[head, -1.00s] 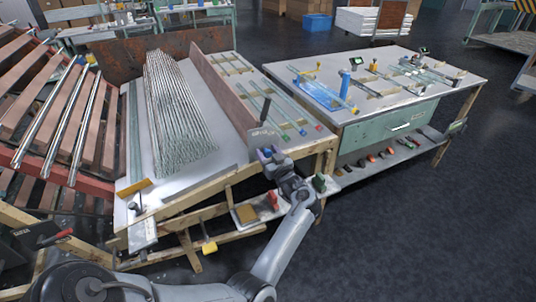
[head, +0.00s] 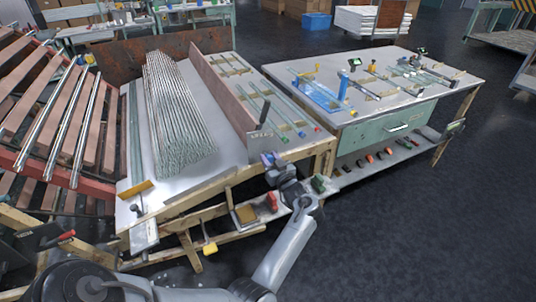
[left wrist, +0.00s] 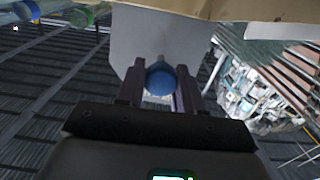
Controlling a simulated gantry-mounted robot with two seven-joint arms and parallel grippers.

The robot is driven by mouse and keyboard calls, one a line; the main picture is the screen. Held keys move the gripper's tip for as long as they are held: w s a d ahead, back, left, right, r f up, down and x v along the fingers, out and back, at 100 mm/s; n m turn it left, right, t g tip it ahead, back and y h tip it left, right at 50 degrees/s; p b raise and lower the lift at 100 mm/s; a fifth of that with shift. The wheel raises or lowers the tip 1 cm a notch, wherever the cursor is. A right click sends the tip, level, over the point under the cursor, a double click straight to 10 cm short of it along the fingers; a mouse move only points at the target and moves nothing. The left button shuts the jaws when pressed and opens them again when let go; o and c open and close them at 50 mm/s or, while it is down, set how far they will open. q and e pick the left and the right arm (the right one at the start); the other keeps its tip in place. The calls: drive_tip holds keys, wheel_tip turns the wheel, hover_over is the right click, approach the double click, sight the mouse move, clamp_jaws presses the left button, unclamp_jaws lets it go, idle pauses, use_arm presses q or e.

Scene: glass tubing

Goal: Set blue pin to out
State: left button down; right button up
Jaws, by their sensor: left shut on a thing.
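The blue pin shows as a round blue knob (left wrist: 160,80) between the two fingers of my left gripper in the left wrist view. My left gripper (head: 272,160) is shut on it at the front right end of the sloped table in the head view. A flat grey plate (left wrist: 128,42) stands just beyond the knob, and this plate (head: 257,142) also shows at the table end in the head view. The fingers hide the knob's sides, and the pin's shaft is not clearly visible. My right gripper is not in view.
Glass tubes with coloured ends (head: 285,115) lie on the rack behind the plate. A dark upright handle (head: 264,111) stands above the plate. A low wooden shelf (head: 240,222) is below my gripper.

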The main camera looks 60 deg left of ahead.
use_arm(q)
drive_tip(key=c, duration=0.8)
unclamp_jaws()
drive_tip(key=shift+d, duration=0.1)
drive_tip(key=shift+d, duration=0.35)
drive_tip(key=s+d+p, duration=0.1)
drive_tip(key=d+p, duration=0.1)
drive_tip(key=d, duration=0.8)
drive_tip(key=shift+p, duration=0.4)
drive_tip(key=shift+s+a, duration=0.1)
